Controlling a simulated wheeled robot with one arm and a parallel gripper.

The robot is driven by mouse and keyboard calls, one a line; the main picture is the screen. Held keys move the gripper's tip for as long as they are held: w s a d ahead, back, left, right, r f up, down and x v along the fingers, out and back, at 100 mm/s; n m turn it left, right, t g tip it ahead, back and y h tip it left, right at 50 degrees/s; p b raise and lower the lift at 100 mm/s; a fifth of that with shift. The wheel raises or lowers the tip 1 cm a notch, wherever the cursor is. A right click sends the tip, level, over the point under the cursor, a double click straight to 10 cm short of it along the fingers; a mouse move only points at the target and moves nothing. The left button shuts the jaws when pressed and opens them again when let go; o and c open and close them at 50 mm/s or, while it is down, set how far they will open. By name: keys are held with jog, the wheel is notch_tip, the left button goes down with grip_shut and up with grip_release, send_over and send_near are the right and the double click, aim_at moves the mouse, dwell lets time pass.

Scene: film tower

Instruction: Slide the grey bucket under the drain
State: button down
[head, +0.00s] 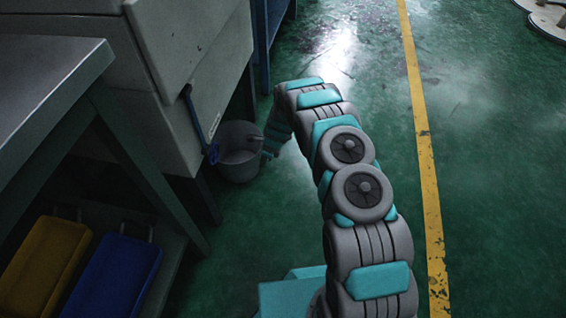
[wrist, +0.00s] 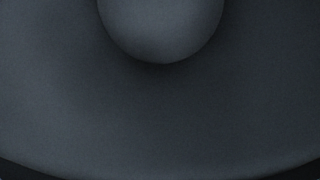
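The grey bucket (head: 237,165) stands on the green floor beside the leg of the pale machine. The drain appears to be the blue pipe (head: 198,118) on the machine's side, with a blue valve (head: 213,152) at its lower end. The valve shows at the bucket's left rim; I cannot tell whether the outlet is over the opening. My gripper (head: 266,152) is at the bucket's right side, its end close to or over the rim. Its fingers are too small and dark to read. The wrist view is filled by a dark grey surface and a rounded shape, with no fingers clear.
The pale machine (head: 185,45) stands behind and left of the bucket. A metal bench (head: 45,80) is at the left, with a yellow bin (head: 45,262) and a blue bin (head: 118,272) on its lower shelf.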

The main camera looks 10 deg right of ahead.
send_near(232, 157)
jog(key=f, duration=0.1)
jog(key=s+a+f, duration=0.1)
jog(key=f, duration=0.1)
jog(key=s+a+f, duration=0.1)
jog(key=f, duration=0.1)
jog(key=shift+s+a+b, duration=0.1)
jog(key=shift+s+b, duration=0.1)
jog(key=shift+b, duration=0.1)
